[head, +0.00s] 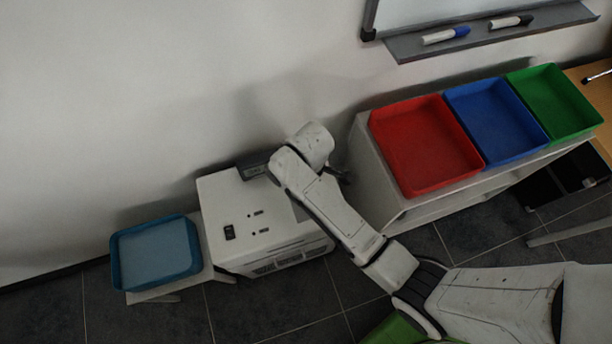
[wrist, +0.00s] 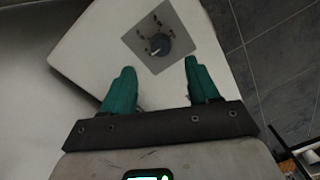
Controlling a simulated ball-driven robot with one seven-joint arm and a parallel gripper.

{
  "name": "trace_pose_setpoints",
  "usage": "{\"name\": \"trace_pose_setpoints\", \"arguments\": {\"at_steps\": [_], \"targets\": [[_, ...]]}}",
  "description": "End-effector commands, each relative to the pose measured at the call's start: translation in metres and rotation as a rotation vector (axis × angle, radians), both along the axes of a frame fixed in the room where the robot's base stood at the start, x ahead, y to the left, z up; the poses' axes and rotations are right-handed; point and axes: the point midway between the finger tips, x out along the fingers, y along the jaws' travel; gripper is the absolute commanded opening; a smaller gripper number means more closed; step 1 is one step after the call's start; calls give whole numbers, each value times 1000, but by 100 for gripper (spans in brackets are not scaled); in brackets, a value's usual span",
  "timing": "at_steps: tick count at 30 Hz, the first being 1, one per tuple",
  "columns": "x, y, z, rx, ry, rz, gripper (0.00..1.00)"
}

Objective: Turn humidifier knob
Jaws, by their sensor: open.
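The humidifier (head: 230,205) is a white box on the floor against the wall in the head view, partly covered by my arm. In the wrist view, its white top (wrist: 95,55) carries a grey square panel with small marks around a dark round knob (wrist: 157,44). The knob has a pale pointer line towards its lower left. My gripper (wrist: 159,65) has two green fingers, spread apart and empty. In the picture the knob lies between and just past the fingertips, with no visible contact. My arm hides the knob in the head view.
A blue tray (head: 155,281) sits on a low stand left of the humidifier. To the right, a white shelf (head: 372,172) holds red (head: 425,145), blue (head: 495,120) and green (head: 553,102) trays. A whiteboard ledge with two markers is above. Dark tiled floor is open in front.

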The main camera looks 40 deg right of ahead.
Motion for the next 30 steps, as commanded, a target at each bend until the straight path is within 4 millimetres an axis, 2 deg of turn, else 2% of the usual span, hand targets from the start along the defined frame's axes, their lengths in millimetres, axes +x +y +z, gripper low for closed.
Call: {"name": "trace_pose_setpoints", "arguments": {"at_steps": [6,12,17,25,30], "targets": [[-2,1,-42,-1,4,0,60],[-3,2,-68,-1,2,-1,60],[-3,2,-76,-1,-1,-1,60],[-3,2,-77,-1,-1,-1,60],[-3,2,-77,-1,-1,-1,46]]}}
